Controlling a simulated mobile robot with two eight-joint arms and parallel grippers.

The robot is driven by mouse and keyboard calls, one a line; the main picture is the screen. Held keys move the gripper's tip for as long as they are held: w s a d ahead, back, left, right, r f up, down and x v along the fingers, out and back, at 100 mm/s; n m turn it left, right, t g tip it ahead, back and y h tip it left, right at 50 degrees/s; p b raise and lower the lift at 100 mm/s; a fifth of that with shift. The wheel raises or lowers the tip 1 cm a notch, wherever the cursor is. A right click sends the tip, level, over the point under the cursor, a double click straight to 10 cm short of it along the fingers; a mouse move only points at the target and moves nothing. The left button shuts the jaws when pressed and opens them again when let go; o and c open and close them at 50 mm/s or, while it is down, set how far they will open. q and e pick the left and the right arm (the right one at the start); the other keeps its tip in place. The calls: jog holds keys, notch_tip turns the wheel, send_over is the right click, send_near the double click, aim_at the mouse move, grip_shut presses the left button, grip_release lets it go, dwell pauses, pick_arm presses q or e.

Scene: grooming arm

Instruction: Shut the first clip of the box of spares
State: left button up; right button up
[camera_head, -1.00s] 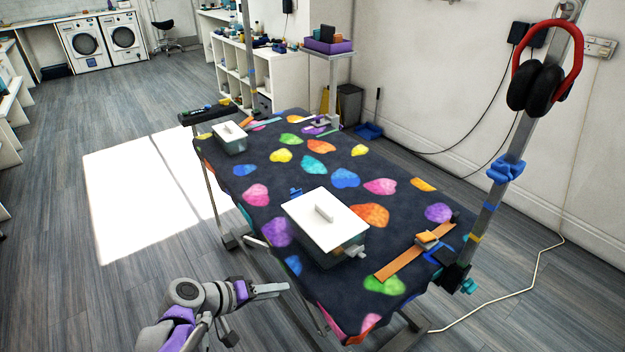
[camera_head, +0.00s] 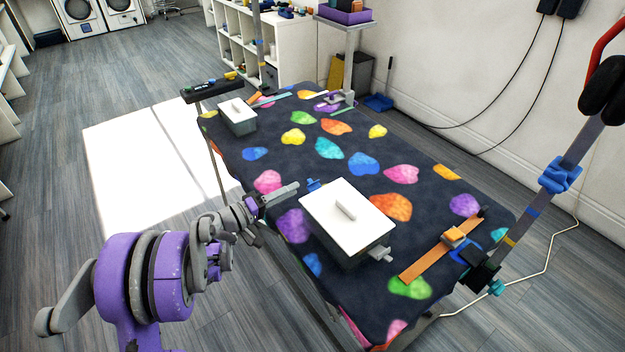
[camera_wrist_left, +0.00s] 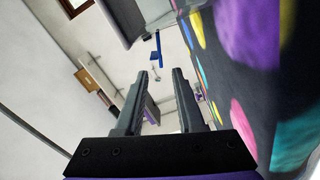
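A box with a white lid and a grey handle (camera_head: 346,211) stands on the patterned table. A blue clip (camera_head: 313,185) sticks out at its far left edge, and a grey clip (camera_head: 381,254) sticks out at its near right side. My left gripper (camera_head: 297,187) is just left of the blue clip, pointing toward it, apart from it as far as I can tell. In the left wrist view, the fingers (camera_wrist_left: 161,73) are apart with nothing between them. The blue clip (camera_wrist_left: 156,48) shows beyond the fingertips, beside the box's edge. My right gripper is not in view.
A smaller white-lidded box (camera_head: 237,117) stands at the table's far left. A metal post (camera_head: 540,205) rises at the right edge. The cloth behind the larger box is clear.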

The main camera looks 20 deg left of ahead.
aim_at(310, 180)
pick_arm(q)
jog(key=x, duration=0.7)
jog(key=shift+w, duration=0.15)
grip_shut()
